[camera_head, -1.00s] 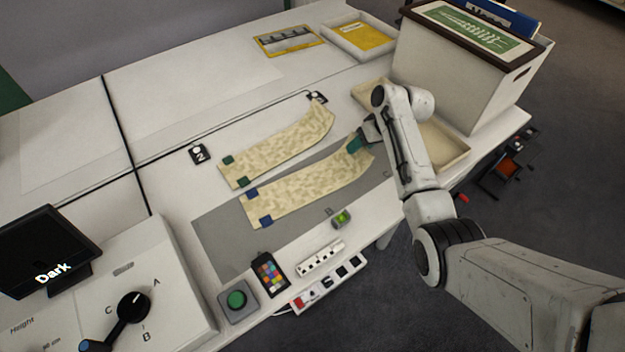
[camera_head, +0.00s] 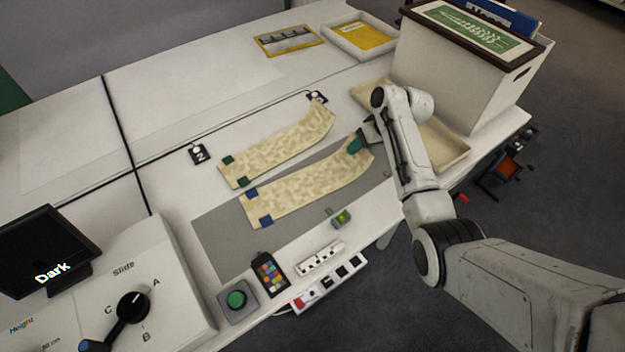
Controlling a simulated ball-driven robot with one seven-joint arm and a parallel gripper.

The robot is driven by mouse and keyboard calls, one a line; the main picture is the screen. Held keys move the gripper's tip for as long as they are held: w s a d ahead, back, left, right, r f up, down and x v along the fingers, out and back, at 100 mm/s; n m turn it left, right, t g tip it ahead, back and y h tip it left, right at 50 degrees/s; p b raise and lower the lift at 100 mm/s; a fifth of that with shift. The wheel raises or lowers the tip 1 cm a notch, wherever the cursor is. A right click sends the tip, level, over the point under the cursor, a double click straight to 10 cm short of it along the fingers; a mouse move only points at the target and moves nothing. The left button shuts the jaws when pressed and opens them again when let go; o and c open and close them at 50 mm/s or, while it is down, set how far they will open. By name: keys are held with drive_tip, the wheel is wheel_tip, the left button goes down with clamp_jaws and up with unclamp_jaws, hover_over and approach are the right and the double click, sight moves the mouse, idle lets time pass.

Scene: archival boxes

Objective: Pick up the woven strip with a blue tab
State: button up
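The woven strip with blue tabs (camera_head: 305,187) is a cream, mottled band lying on the grey mat (camera_head: 215,240). Its two blue tabs are at its left end, and its right end curves up toward the back. My gripper (camera_head: 356,145) is at that right end, its teal fingertips touching or just over the strip's edge. The arm and the small size hide whether the fingers are closed on it. A second woven strip with green tabs (camera_head: 285,148) lies behind it on the white table.
A color card (camera_head: 269,272), a green button (camera_head: 237,300) and a small green-lit device (camera_head: 342,218) are along the front edge. A control panel with a dial (camera_head: 131,305) is at left.

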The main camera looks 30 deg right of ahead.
clamp_jaws()
idle(0.3)
idle(0.3)
